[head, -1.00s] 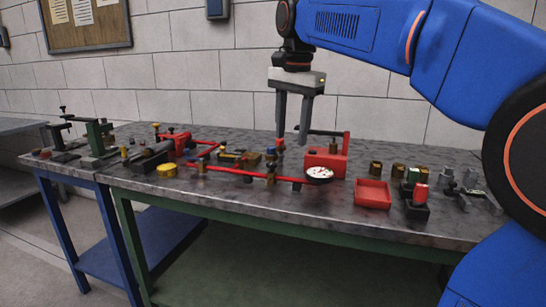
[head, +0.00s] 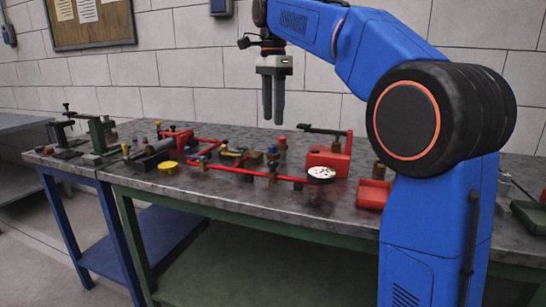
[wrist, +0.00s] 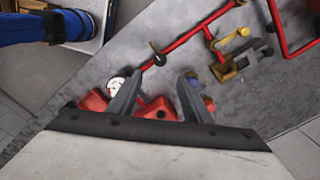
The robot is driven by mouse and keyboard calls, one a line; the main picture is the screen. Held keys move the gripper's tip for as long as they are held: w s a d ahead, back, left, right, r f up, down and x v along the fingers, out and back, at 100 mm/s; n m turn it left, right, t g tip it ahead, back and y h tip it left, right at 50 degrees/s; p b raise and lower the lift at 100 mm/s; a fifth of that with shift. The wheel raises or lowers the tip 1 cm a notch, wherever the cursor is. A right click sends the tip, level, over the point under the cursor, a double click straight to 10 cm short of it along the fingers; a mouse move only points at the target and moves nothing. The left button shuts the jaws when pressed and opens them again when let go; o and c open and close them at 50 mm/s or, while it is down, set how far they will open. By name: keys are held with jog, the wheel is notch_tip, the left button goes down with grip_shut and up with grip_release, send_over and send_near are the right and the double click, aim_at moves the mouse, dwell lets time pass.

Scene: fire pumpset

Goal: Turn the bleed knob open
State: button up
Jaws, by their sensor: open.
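My gripper (head: 273,120) hangs above the bench, fingers pointing down, open and empty. It is apart from everything below it. In the wrist view the gap between the fingertips (wrist: 163,77) lies over bare bench beside the red pump box. I cannot tell for certain which small part is the bleed knob. A blue knob (head: 272,149) and a reddish-topped brass fitting (head: 282,143) stand below the gripper. A brass valve with a yellow handle (wrist: 233,41) also shows in the wrist view. The red pipe (head: 235,170) carries small brass fittings.
The red pump box (head: 325,161) with a black lever stands right of the gripper. A white dial gauge (head: 321,172) sits before it, a red tray (head: 373,194) farther right. A yellow round cap (head: 168,167) and vises fill the left. The front strip of bench is mostly clear.

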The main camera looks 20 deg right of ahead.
aim_at(273, 162)
notch_tip(273, 162, down, 13)
jog(key=shift+f, duration=0.2)
dwell(0.3)
jog(key=c, duration=1.1)
